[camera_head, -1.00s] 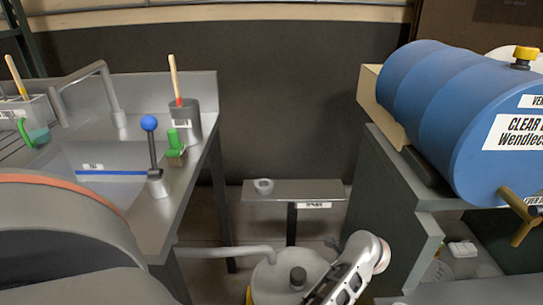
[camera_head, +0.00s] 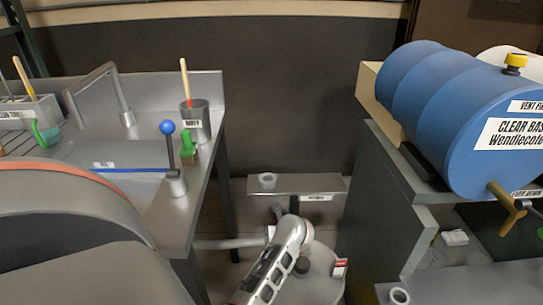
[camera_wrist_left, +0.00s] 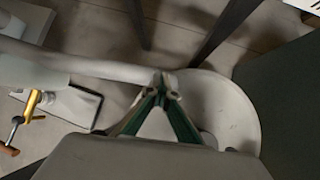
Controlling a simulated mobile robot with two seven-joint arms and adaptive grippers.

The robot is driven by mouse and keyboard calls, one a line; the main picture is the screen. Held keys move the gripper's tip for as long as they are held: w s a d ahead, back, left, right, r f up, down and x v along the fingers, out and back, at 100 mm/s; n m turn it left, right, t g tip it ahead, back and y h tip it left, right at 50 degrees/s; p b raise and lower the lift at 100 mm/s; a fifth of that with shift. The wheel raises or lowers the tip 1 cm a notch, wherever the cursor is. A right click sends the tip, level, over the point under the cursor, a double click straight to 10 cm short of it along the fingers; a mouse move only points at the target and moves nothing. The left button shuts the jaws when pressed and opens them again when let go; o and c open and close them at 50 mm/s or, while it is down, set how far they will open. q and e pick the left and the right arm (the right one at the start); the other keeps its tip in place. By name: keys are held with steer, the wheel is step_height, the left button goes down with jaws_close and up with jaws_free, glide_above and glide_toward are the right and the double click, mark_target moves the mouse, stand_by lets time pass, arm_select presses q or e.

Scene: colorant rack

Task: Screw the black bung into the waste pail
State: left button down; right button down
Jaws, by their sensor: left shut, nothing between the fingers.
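The waste pail (camera_head: 322,285) is a pale, round-topped container on the floor between the sink bench and the drum cabinet. My arm covers its left part in the head view. A small dark round piece (camera_head: 302,266) shows on its top, just right of my arm. I cannot tell whether this is the black bung or an opening. In the left wrist view the pail (camera_wrist_left: 228,95) lies below and right of my left gripper (camera_wrist_left: 166,88). The fingertips are together and empty, by the grey pipe (camera_wrist_left: 95,68). I cannot tell whether they touch it. My right gripper is not visible.
A grey pipe (camera_head: 225,243) runs from the bench toward the pail. A small shelf (camera_head: 318,184) with a pale ring (camera_head: 268,180) stands behind. The sink bench (camera_head: 205,185) is left; a blue drum (camera_head: 435,115) lies on the cabinet (camera_head: 385,215) at right.

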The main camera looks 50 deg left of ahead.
arm_select(q)
steer(key=d+f+h, duration=0.1)
steer(key=d, duration=0.3)
steer(key=s+d+f+h, duration=0.1)
steer(key=d, duration=0.4)
steer(key=d+f, duration=0.1)
steer(key=d, duration=0.3)
steer(key=shift+s+d+f+h, duration=0.2)
steer(key=shift+s+f+h, duration=0.1)
steer(key=shift+s+h, duration=0.1)
steer(key=shift+s+f+m+h+p, duration=0.2)
steer(key=shift+s+m+h+p, duration=0.1)
steer(key=shift+s+m+p, duration=0.65)
steer(key=shift+s+m+t, duration=0.4)
steer(key=shift+s+m, duration=0.3)
steer(key=shift+m, duration=0.05)
steer(key=shift+s+a+f+m+h+p, duration=0.15)
steer(key=shift+s+m+h+p, duration=0.35)
steer(key=shift+s+m+p, duration=0.4)
steer(key=shift+s+a+m+t+h+p, duration=0.15)
steer(key=shift+s+m+t+h+p, duration=0.25)
steer(key=shift+s+m, duration=0.8)
steer(key=shift+s+f+m+p, duration=0.1)
steer(key=shift+s+m+p, duration=0.15)
steer(key=shift+m+p, duration=0.05)
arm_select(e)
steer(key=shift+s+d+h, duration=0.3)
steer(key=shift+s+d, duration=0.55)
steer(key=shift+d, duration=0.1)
